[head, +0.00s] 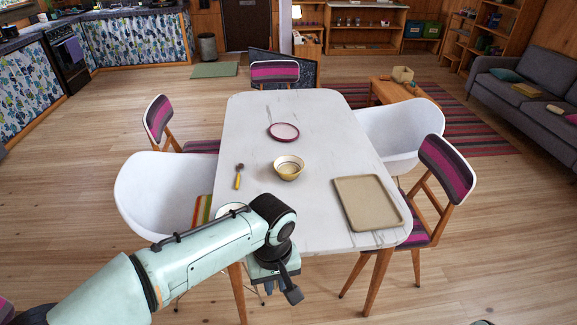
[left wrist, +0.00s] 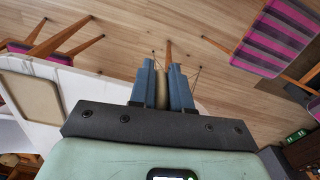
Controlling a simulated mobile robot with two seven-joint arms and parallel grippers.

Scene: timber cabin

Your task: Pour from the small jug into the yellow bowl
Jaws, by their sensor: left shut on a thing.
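The yellow bowl (head: 288,168), cream inside with a dark band, stands upright near the middle of the white marble table (head: 325,125). My left gripper (head: 270,286) hangs at the near edge of the table, nearer to me than the bowl and apart from it, mostly hidden by its own wrist. In the left wrist view its blue fingers (left wrist: 162,88) are closed on a narrow tan piece, which I take for part of the small jug (left wrist: 161,92). The rest of the jug is hidden. My right gripper is not in view.
A beige tray (head: 368,202) lies at the near right of the table. A yellow-handled utensil (head: 238,180) lies left of the bowl, and a dark-rimmed plate (head: 283,131) beyond it. A white round dish (head: 229,209) is partly behind my left arm. Chairs surround the table.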

